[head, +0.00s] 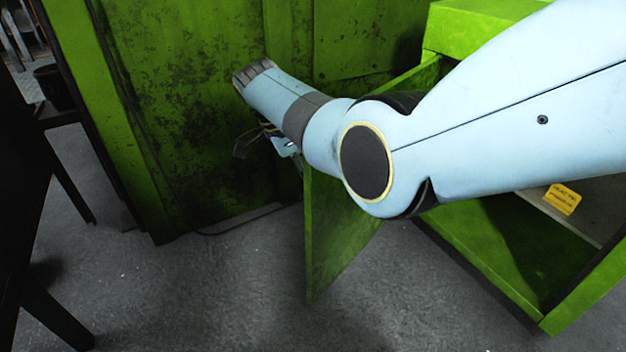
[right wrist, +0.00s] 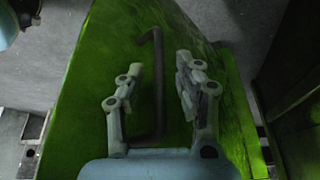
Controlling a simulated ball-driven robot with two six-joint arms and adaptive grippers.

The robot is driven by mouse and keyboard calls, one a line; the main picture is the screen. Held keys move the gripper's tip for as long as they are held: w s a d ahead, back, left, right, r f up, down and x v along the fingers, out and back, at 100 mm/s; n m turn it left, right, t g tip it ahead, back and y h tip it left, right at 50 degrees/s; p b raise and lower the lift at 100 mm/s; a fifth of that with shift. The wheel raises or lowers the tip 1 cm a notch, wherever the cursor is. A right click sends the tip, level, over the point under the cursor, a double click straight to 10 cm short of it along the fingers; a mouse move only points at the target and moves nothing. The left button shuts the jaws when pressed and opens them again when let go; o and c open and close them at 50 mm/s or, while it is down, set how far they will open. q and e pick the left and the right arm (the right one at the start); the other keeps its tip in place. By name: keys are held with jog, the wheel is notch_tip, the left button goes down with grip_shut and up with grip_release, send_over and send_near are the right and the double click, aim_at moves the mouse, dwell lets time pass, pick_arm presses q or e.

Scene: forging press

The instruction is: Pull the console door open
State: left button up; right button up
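The green console (head: 478,246) stands at the right with its front open. Its green door (head: 338,232) stands swung out from it, at a wide angle. In the right wrist view the door (right wrist: 95,100) fills the middle and carries a dark bar handle (right wrist: 158,85). My right gripper (right wrist: 160,66) is open, its fingers apart on either side of the handle, with visible gaps. In the head view my right arm hides the door's top part and most of the gripper. My left gripper is not in view.
A large worn green machine panel (head: 200,110) stands behind the door. A yellow label (head: 562,199) lies inside the console. A dark stand (head: 20,220) is at the far left. Bare grey floor (head: 230,290) lies in front of the door.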

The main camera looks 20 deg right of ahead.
jog(key=s+v, duration=0.1)
jog(key=v, duration=0.8)
jog(key=shift+w+a+r, duration=0.15)
jog(key=shift+w+r, duration=0.25)
jog(key=shift+w, duration=0.1)
